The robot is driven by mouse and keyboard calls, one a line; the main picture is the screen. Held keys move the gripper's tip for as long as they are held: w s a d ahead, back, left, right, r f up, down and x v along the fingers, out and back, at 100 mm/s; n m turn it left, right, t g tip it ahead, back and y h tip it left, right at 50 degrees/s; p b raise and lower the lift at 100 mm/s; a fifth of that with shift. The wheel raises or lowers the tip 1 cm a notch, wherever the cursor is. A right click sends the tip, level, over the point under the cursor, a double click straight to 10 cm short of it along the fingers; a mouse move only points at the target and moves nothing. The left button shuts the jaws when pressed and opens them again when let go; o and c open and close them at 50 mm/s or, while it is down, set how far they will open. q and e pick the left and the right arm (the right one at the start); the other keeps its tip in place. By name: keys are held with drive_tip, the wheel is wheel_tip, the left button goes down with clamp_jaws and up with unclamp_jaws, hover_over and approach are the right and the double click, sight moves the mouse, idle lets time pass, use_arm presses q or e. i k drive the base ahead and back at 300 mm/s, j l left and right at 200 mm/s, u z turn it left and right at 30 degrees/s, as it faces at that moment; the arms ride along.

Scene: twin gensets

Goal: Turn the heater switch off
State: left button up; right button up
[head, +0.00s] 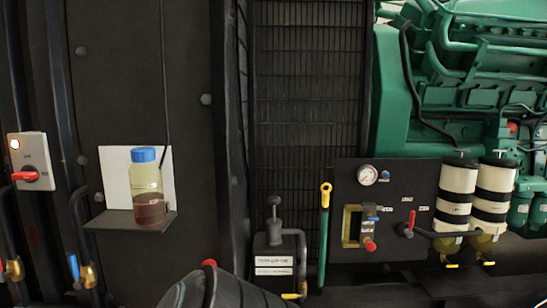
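A light grey switch box (31,161) is on the dark panel at the far left of the head view. It has a red rotary handle (25,176) lying roughly horizontal. A round pale lamp (15,143) at its upper left looks lit. The small lettering beside the handle is too small to read surely, so I cannot confirm that this is the heater switch or which position it is in. Neither of my grippers is in view.
Valves with red and blue handles (74,267) sit below. A dark rounded object (212,290) rises at the bottom centre. A green engine (470,75) is at right.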

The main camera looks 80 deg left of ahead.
sight(28, 173)
drive_tip(key=u, duration=4.05)
